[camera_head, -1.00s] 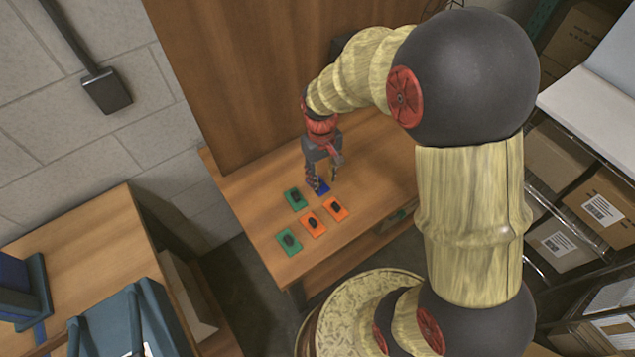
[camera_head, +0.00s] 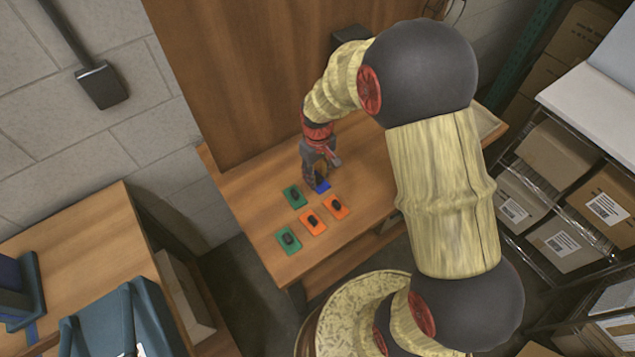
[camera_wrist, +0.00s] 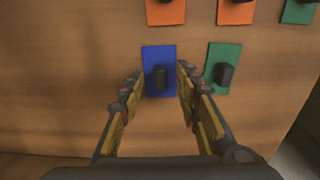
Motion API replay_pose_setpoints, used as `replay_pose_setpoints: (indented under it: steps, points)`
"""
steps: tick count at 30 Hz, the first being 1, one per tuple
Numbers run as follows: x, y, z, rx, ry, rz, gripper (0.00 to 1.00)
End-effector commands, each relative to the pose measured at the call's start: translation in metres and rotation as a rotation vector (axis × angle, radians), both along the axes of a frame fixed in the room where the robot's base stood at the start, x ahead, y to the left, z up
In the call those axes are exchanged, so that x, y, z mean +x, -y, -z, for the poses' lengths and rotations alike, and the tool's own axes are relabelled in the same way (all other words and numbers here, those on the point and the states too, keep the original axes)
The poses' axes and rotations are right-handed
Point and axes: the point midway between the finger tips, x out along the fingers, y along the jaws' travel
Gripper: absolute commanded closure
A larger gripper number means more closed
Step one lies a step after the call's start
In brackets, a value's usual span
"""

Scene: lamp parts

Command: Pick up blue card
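The blue card (camera_wrist: 159,58) lies flat on the wooden table with a dark block-shaped handle (camera_wrist: 160,78) standing on it. In the head view the blue card (camera_head: 322,187) is partly hidden by my gripper (camera_head: 315,183). In the wrist view my gripper (camera_wrist: 161,82) has its two fingers apart, one on each side of the handle. A gap shows between the handle and each finger. I cannot tell whether the fingertips touch the card.
A green card (camera_wrist: 222,66) lies close to the right finger in the wrist view. Two orange cards (camera_head: 336,207) (camera_head: 312,222) and another green card (camera_head: 289,241) lie nearer the table's front edge. A tall wooden panel (camera_head: 250,80) stands behind the table (camera_head: 240,205).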

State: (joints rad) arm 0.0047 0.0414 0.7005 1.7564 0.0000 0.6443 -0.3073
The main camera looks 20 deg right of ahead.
Motion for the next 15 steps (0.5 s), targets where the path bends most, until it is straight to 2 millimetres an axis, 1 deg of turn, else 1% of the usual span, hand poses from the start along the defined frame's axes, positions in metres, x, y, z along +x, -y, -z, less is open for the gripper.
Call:
replay_pose_setpoints:
  steps: [1, 7, 15]
  points:
    - [0.0004, -0.0001, 0.0024, 0.000, 0.001, 0.000, 0.67]
    - [0.0005, -0.0001, 0.0015, 0.000, 0.001, 0.000, 0.67]
    - [0.0003, -0.0002, 0.0015, 0.000, 0.001, 0.000, 0.83]
